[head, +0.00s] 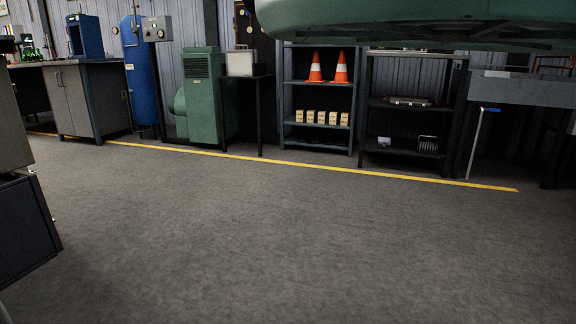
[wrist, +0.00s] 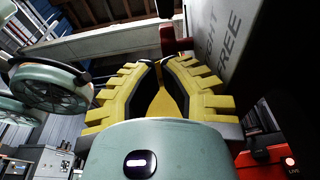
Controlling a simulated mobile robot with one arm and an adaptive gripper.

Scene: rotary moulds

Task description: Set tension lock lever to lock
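I cannot make out a tension lock lever for certain in either view. My gripper (wrist: 163,62) fills the middle of the wrist view, with yellow ribbed fingers and dark inner faces. Its fingertips point up the picture, and I see nothing clearly held between them. How far apart they are is hard to tell. A grey panel (wrist: 222,45) with dark lettering, partly readable as "FREE", stands to the right of the fingers. A dark red part (wrist: 176,40) shows just beyond the fingertips, partly hidden by them.
In the head view, a thin pale rod with a blue top (head: 480,140) stands by the right bench. Shelves (head: 318,90) with orange cones and a green machine (head: 203,95) line the back wall. A yellow floor line (head: 300,162) runs before them. The grey floor (head: 290,240) is clear.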

